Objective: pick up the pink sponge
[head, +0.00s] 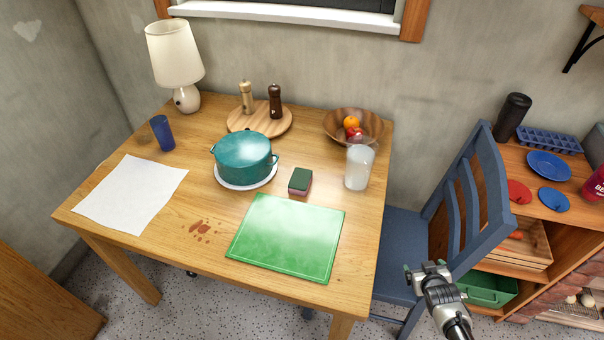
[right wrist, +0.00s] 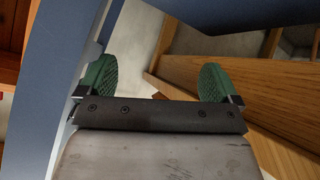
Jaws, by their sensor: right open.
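The pink sponge (head: 300,182) lies on the wooden table (head: 210,268), behind the green cutting board (head: 287,237). Its top is dark green and its lower part pink. My right gripper (head: 422,268) is over the blue chair's seat, right of the table and well away from the sponge. In the right wrist view its green-padded fingers (right wrist: 158,82) stand wide apart with nothing between them. The sponge is not seen in the right wrist view. My left gripper is in neither view.
A teal pot (head: 242,157) stands left of the sponge, and a frosted jar (head: 358,166) right of it. A fruit bowl (head: 342,122) is behind. The blue chair (head: 474,190) and a wooden shelf unit (head: 565,237) stand right of the table. White paper (head: 132,193) lies at left.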

